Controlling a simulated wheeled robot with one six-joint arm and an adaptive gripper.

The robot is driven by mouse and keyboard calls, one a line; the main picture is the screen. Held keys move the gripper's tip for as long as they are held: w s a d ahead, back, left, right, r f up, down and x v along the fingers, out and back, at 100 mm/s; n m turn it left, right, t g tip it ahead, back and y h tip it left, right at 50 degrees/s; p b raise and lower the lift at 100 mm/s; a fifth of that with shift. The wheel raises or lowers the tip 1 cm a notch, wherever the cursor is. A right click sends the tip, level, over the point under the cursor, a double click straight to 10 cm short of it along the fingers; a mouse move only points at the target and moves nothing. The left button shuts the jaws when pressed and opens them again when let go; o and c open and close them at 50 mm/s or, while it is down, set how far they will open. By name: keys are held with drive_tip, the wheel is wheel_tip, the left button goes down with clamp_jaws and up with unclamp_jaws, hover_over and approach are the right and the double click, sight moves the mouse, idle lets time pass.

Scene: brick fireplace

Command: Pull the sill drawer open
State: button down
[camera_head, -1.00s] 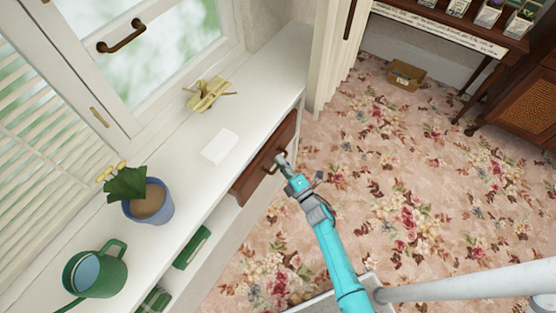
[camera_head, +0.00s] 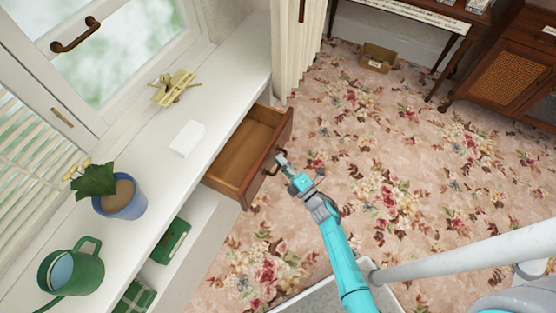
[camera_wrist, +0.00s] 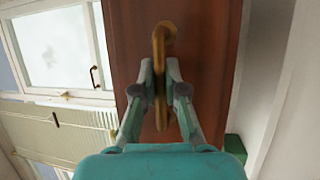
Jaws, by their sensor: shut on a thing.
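The sill drawer (camera_head: 238,153) is wooden and stands pulled out from under the white sill, its inside showing and looking empty. Its reddish-brown front (camera_wrist: 205,60) fills the middle of the wrist view. A curved brass-coloured handle (camera_wrist: 159,50) is fixed on that front. My gripper (camera_head: 281,160) is at the handle, and in the wrist view its two fingers (camera_wrist: 160,85) are shut on it, one on each side. The lower part of the handle is partly hidden between the fingers.
The white sill (camera_head: 225,95) bears a white block (camera_head: 187,138), a yellow clip-like object (camera_head: 174,88), a potted plant (camera_head: 120,197) and a green watering can (camera_head: 72,272). A green box (camera_head: 170,241) sits on the shelf below. Flowered carpet (camera_head: 375,180) lies open to the right.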

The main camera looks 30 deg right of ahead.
drive_tip(key=c, duration=1.2)
unclamp_jaws()
drive_tip(key=v, duration=1.2)
drive_tip(key=shift+f, duration=0.1)
drive_tip(key=s+a+r+m+g+h, duration=0.2)
drive_tip(key=s+a+r+m, duration=0.1)
drive_tip(key=s+r+m, duration=0.7)
drive_tip(key=s+a+r+m+g+h, duration=0.2)
drive_tip(key=s+a+r+m, duration=0.2)
drive_tip(key=s+r+m, duration=0.5)
drive_tip(key=s+r, duration=0.4)
drive_tip(key=s, duration=0.3)
drive_tip(key=shift+m+g, duration=0.3)
drive_tip(key=shift+m, duration=0.1)
